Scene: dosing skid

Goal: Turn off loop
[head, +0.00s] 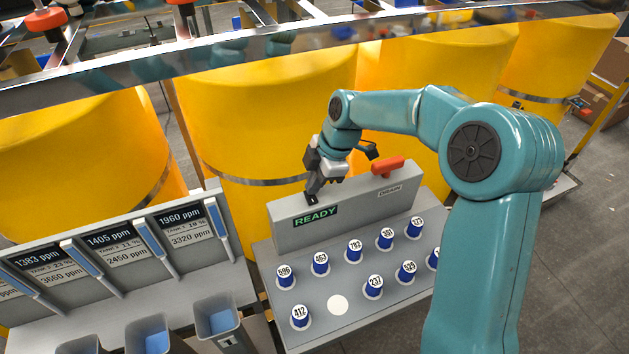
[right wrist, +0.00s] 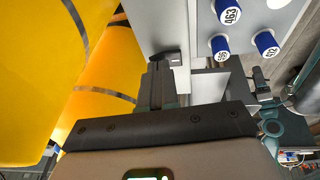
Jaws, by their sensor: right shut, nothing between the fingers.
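A grey upright panel (head: 357,215) carries a green-lit display reading READY (head: 316,216). A red handle (head: 388,166) sits on top of the panel to the right, above a small label that appears to read DRAIN. My right gripper (head: 312,197) is shut and empty, its tips at the panel's top edge above the display. A small dark part (right wrist: 168,58) shows beside the fingertips in the right wrist view; I cannot tell whether they touch it. My left gripper is not in view.
Several numbered blue-and-white vials (head: 320,263) stand on the grey deck below the panel, with one empty white round spot (head: 337,305). Dosing displays (head: 115,245) and grey bins (head: 218,322) are at the left. Yellow tanks (head: 265,120) stand behind, under a metal rail (head: 300,38).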

